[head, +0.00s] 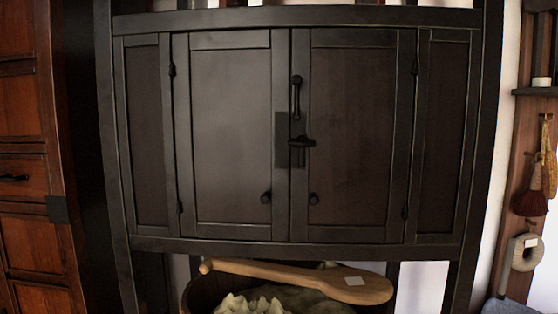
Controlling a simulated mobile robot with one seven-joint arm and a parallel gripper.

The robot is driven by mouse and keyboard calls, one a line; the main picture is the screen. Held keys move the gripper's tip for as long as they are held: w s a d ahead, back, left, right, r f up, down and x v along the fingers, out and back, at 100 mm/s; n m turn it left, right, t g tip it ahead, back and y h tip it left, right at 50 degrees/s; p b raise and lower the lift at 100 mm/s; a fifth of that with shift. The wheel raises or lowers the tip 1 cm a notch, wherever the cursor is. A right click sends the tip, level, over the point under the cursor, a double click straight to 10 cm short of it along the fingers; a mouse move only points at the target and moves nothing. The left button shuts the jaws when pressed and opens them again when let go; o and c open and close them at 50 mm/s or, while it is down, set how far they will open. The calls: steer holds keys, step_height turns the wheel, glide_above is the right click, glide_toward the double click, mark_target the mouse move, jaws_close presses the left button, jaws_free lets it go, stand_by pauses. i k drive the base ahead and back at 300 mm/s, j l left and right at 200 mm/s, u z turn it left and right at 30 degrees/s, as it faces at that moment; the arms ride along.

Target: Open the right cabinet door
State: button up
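A dark wooden cabinet (290,18) fills the middle of the head view. Its right door (355,120) is shut, flush beside the shut left door (230,120). A vertical bar handle (296,97) sits near the seam at the right door's left edge. My gripper is not in view.
A red-brown drawer cabinet (30,240) stands at the left. Below the cabinet is a wooden tub (200,292) with a wooden paddle (320,280) lying across it. A wooden rack at the right holds a hanging brush (530,203) and a ring-shaped roll (524,252). Nothing visible blocks the doors' front.

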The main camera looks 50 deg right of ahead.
mark_target(357, 91)
steer(key=z, duration=1.6)
steer(key=k+j+z, duration=0.1)
steer(key=j+z, duration=0.2)
steer(key=k+j+z, duration=0.15)
steer(key=z, duration=0.2)
steer(key=j, duration=0.1)
